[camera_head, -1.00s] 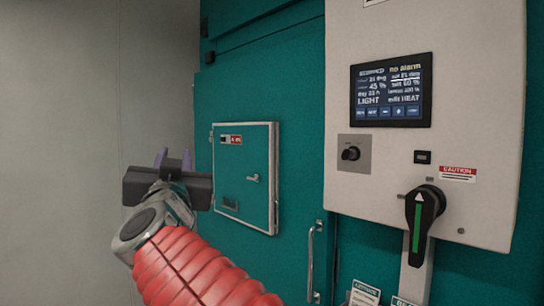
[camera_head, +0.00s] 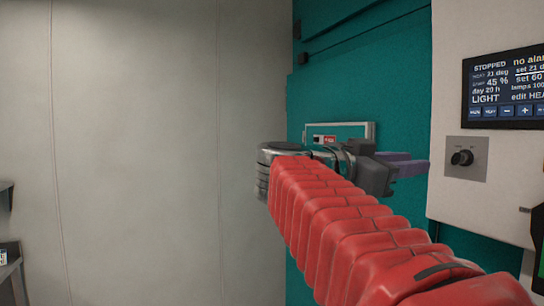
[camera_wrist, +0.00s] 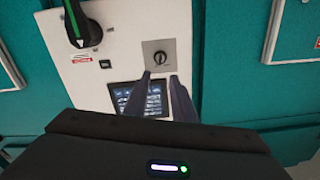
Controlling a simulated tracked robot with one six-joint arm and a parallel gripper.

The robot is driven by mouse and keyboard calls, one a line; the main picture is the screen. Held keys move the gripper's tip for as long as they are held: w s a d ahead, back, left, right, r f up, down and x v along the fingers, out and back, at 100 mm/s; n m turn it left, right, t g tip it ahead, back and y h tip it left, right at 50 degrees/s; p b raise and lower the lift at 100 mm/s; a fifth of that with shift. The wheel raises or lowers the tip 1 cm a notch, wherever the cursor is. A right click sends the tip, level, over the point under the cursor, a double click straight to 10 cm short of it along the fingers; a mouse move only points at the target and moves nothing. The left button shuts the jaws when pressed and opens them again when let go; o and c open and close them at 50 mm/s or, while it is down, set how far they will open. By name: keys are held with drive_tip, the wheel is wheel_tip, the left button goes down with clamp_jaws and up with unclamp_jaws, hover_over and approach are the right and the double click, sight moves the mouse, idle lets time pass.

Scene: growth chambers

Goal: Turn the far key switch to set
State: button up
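A small black key switch (camera_head: 462,158) sits on a square grey plate on the white control panel, right of my gripper in the head view. It also shows in the wrist view (camera_wrist: 157,88), just beyond my fingertips. My gripper (camera_head: 412,162) points right toward the panel, with free space between it and the switch. In the wrist view my two purple-grey fingers (camera_wrist: 161,84) are apart, with nothing between them. The key's exact setting is too small to read. Only this one key switch is in view.
The panel's screen (camera_head: 505,88) reads STOPPED and LIGHT. A black rotary handle with a green stripe (camera_wrist: 75,20) is on the same panel. A small hatch (camera_head: 345,130) in the teal wall is mostly behind my arm. A grey wall fills the left.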

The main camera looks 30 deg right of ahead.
sight(452, 159)
drive_tip(key=shift+d, duration=0.1)
drive_tip(key=shift+s+d, duration=0.35)
drive_tip(key=shift+d, duration=1.9)
drive_tip(key=shift+s+d, duration=0.35)
drive_tip(key=shift+d, duration=1.85)
drive_tip(key=shift+s+d, duration=0.35)
drive_tip(key=shift+d, duration=1.9)
clamp_jaws()
